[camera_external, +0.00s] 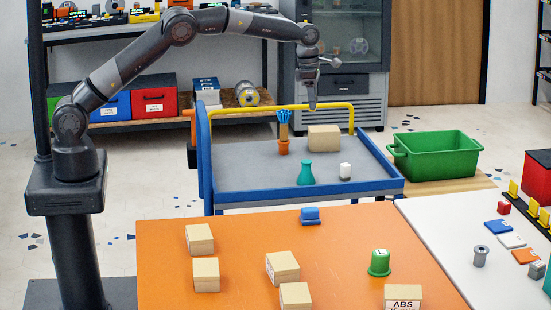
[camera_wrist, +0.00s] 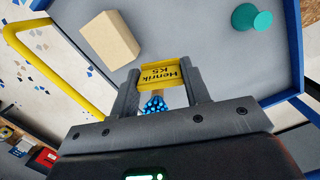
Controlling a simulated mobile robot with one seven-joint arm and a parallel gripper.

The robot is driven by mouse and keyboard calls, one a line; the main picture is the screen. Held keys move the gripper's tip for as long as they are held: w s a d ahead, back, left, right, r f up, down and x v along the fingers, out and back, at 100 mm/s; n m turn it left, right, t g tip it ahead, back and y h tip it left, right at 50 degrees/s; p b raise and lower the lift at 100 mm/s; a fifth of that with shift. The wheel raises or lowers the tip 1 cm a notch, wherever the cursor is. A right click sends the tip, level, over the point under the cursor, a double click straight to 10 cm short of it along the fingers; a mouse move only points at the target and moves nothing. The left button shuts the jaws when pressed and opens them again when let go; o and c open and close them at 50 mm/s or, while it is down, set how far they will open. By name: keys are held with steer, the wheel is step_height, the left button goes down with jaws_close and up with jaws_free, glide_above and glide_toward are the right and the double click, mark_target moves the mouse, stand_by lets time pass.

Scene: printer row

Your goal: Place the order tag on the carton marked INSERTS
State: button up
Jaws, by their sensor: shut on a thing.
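My gripper (camera_wrist: 158,82) is shut on a yellow tag (camera_wrist: 158,71) printed "Henrik K5". In the external view my gripper (camera_external: 311,101) points down above the grey cart, and the tag cannot be made out there. Several tan cartons stand on the orange table, among them one at the back left (camera_external: 199,238), one in the middle (camera_external: 282,267) and one at the front right (camera_external: 403,297) that reads "ABS". Another tan carton (camera_external: 324,138) sits on the cart, and it also shows in the wrist view (camera_wrist: 110,40). I cannot read INSERTS on any carton.
A yellow rail (camera_external: 240,109) runs behind. The orange table (camera_external: 170,285) also holds a green piece (camera_external: 379,263) and a blue one (camera_external: 310,216).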

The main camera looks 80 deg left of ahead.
glide_above(317, 129)
steer(key=f, duration=0.5)
steer(key=shift+s+f, duration=0.25)
steer(key=shift+f, duration=2)
steer(key=shift+f, duration=0.2)
steer(key=o, duration=0.9)
steer(key=shift+r, duration=0.1)
